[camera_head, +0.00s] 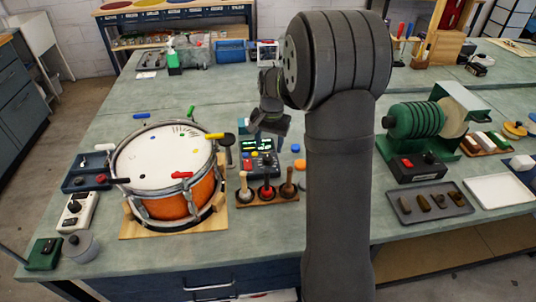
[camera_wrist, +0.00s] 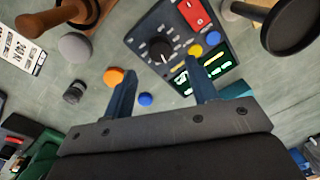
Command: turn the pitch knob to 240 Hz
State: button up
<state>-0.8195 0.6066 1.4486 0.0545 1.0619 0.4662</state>
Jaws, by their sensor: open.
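The pitch knob (camera_wrist: 160,50) is a round black knob with a pale mark, on the dark control box (camera_wrist: 142,28). In the wrist view it lies between and just beyond my fingertips, with nothing seen touching it. The box's screen (camera_wrist: 212,66) shows green and yellow bars and text too small to read. My gripper (camera_wrist: 161,68) is open and empty, pointing at the box. In the head view, the control box (camera_head: 262,160) stands right of the drum, and my gripper (camera_head: 268,121) hangs above its far side. My right finger overlaps the screen's edge in the wrist view.
A red button (camera_wrist: 193,13), a yellow button (camera_wrist: 195,50) and a blue button (camera_wrist: 213,38) sit near the knob. A rack of mallets (camera_head: 267,199) stands in front of the box. The orange drum (camera_head: 168,205) is to its left. Orange and blue discs lie at its right.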

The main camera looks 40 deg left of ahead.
aim_at(268, 157)
jog(key=shift+a+f, duration=0.15)
jog(key=shift+f, duration=2.6)
jog(key=c, duration=1)
jog(key=shift+o, duration=0.2)
jog(key=shift+n, duration=3.1)
